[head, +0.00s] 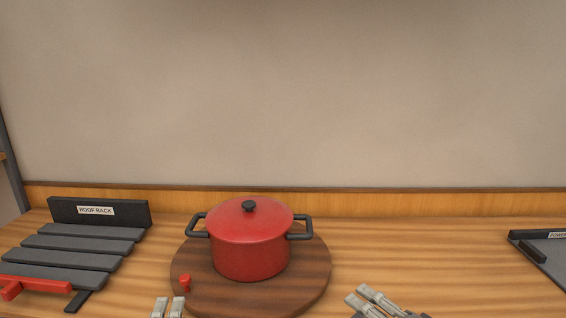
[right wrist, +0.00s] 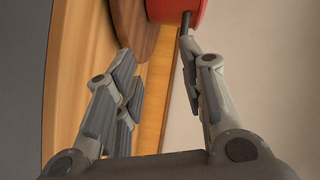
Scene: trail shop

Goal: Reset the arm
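My left gripper (head: 168,307) is at the bottom of the head view, in front of the round wooden board. Only its two fingertips show, close together with a narrow gap. My right gripper (head: 376,302) is at the bottom right of centre, to the right of the board; its fingertips also look near each other there. In the right wrist view my right gripper (right wrist: 160,75) has its fingers wide apart with nothing between them. A red pot (head: 250,245) with a lid and black handles stands on the round board (head: 310,275), apart from both grippers in the head view.
A small red peg (head: 185,282) is on the board's left part. A dark slatted rack labelled "ROOF RACK" (head: 85,240) is at left, with a red bar (head: 40,285) at its front. A dark tray (head: 545,255) is at the right edge.

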